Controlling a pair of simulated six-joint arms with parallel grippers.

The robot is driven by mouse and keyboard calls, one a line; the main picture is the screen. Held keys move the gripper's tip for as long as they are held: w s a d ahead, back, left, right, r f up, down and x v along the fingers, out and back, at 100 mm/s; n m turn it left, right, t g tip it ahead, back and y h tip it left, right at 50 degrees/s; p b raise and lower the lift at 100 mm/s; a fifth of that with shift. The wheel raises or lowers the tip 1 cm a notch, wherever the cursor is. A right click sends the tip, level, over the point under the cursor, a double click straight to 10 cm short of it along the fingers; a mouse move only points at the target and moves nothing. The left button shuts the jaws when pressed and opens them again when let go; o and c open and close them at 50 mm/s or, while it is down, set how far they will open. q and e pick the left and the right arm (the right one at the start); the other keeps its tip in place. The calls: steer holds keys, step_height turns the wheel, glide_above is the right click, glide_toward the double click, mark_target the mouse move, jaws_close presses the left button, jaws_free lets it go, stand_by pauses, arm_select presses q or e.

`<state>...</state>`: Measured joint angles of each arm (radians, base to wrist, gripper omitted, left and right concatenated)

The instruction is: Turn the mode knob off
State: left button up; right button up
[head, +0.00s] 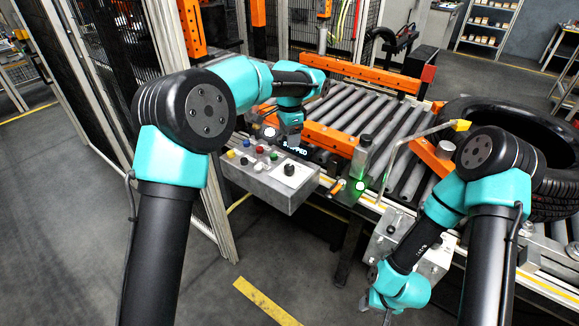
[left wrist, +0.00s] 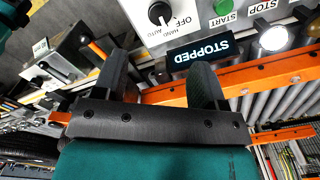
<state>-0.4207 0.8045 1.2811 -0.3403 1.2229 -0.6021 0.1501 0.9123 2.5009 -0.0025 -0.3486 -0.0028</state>
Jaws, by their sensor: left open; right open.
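The mode knob (left wrist: 160,12) is a black round knob on a white plate in the left wrist view, with OFF, HAND and AUTO labels beside it; a white mark shows on its lower edge, but the exact setting is unclear. In the head view the knob (head: 289,168) sits on the grey control box (head: 268,190). My left gripper (left wrist: 160,78) is open and empty, its two fingers pointing toward the panel, apart from the knob. In the head view it hangs behind the box (head: 291,138). My right gripper (head: 376,302) is open, low at the right.
Coloured buttons (head: 260,150) stand beside the knob. A display (left wrist: 202,55) reads STOPPED, near green START (left wrist: 222,6) and STOP markings. A roller conveyor (head: 360,115) with orange rails lies behind. A tyre (head: 520,130) rests at right. A second grey box (head: 415,240) stands near my right arm.

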mark_target(289, 166)
arm_select(q)
step_height(289, 166, down, 13)
steer(key=shift+r, duration=0.1)
stand_by(0.3)
steer(key=c, duration=0.9)
